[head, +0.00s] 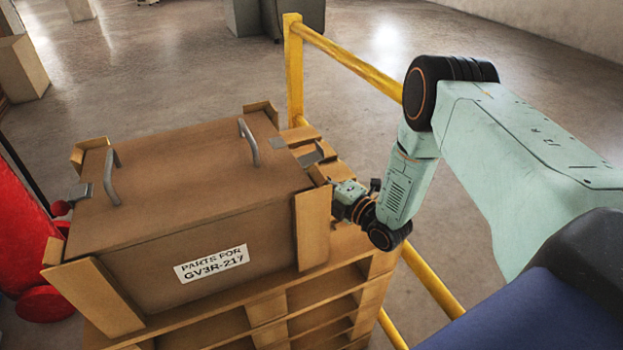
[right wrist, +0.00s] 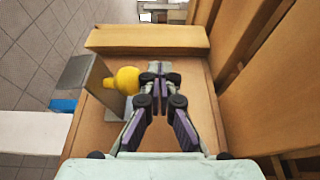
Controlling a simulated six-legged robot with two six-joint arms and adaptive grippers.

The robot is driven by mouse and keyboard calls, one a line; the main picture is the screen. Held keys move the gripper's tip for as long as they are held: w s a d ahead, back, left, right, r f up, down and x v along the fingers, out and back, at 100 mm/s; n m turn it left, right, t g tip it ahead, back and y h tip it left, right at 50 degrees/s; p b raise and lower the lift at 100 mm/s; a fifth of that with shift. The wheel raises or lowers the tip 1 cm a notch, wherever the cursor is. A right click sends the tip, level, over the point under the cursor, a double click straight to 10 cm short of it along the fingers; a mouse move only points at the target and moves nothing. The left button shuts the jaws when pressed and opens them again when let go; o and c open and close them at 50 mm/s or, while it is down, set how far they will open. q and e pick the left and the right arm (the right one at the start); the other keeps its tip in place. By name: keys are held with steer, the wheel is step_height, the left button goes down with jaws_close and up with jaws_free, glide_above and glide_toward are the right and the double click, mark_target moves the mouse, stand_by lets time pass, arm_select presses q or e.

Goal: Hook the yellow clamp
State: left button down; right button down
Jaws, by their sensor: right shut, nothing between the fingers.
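The yellow clamp shows in the right wrist view as a yellow knob (right wrist: 124,80) beside a grey metal plate (right wrist: 92,76). I cannot make out the knob in the head view. My right gripper (right wrist: 158,70) is shut and empty, with its fingertips just right of the knob; I cannot tell whether they touch it. In the head view the right arm reaches down to the right side of the wooden crate (head: 200,180), and the fingertips are hidden. A grey metal bracket (head: 312,155) shows at that side of the crate. My left gripper is out of view.
The crate has two metal handles on its lid and rests on stacked pallets (head: 268,308). A red-knobbed clamp (head: 62,207) is at its left end. A yellow railing (head: 345,58) runs behind the right arm. A wooden block (right wrist: 148,40) lies beyond the fingertips.

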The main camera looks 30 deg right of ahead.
mark_target(323, 157)
steer(key=shift+d+r+p, duration=0.35)
steer(key=shift+d+r, duration=0.05)
steer(key=shift+s+d+r+p, duration=0.1)
steer(key=shift+d+r+p, duration=0.15)
steer(key=shift+r+p, duration=0.35)
steer(key=shift+d+r+p, duration=0.25)
steer(key=shift+r+p, duration=0.3)
steer(key=shift+d+r+p, duration=0.15)
steer(key=shift+r+p, duration=1.1)
